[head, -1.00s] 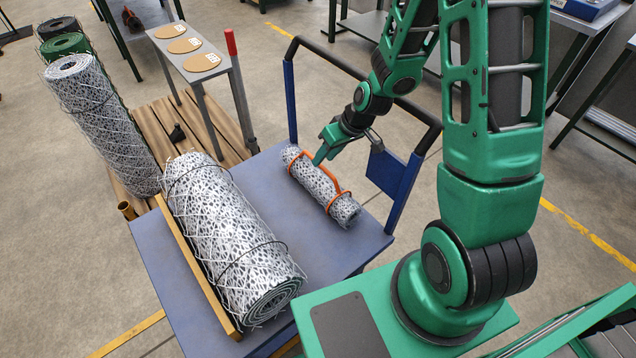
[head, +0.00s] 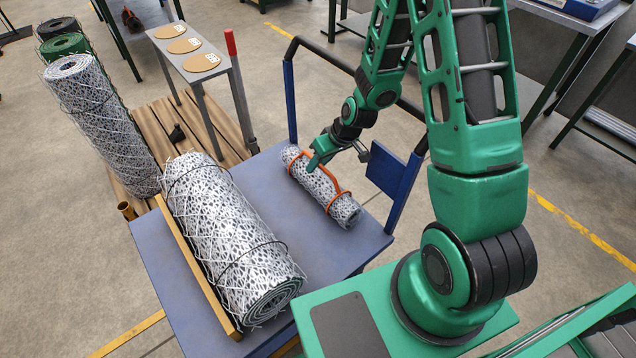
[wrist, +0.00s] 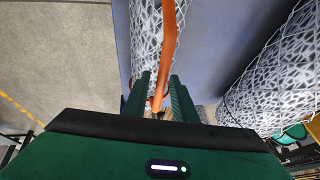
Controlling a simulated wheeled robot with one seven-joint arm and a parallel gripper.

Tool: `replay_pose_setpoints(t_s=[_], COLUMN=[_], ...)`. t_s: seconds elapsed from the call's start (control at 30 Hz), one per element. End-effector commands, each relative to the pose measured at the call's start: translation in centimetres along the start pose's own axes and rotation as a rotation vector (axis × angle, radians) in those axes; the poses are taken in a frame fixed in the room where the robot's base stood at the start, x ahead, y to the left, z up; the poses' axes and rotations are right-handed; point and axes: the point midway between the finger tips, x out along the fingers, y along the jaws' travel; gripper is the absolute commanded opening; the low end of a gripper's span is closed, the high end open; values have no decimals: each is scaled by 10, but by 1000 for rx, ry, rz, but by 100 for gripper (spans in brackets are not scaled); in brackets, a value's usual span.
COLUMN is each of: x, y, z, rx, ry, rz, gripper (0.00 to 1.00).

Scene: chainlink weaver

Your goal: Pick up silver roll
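A small silver mesh roll (head: 343,211) lies on the blue cart top (head: 300,235), with an orange carrying handle (head: 329,172) along it and orange bands around it. My gripper (head: 314,164) is over this roll at the handle. In the wrist view my gripper (wrist: 158,100) shows its two green fingers apart, with the orange handle (wrist: 168,45) running between them and space beside it. The small roll's mesh (wrist: 146,35) lies beyond the fingers. A larger silver mesh roll (head: 220,230) lies to the left on the same cart; it also shows at right in the wrist view (wrist: 275,70).
A wooden rail (head: 195,265) edges the cart's left side. The cart's dark push bar (head: 350,70) and blue side panel (head: 385,172) stand close to my arm. Another silver roll (head: 100,125) stands upright on a pallet (head: 185,125). Bare cart top lies between the two lying rolls.

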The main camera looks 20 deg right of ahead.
Motion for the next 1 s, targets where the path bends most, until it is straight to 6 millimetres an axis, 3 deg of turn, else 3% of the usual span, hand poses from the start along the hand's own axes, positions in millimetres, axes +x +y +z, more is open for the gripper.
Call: replay_pose_setpoints(t_s=[0.03, 0.1, 1.0], x=[0, 0, 0], y=[0, 0, -1], z=[0, 0, 0], rx=[0, 0, -2], ry=[0, 0, -1], rz=[0, 0, -1], gripper=[11, 0, 0])
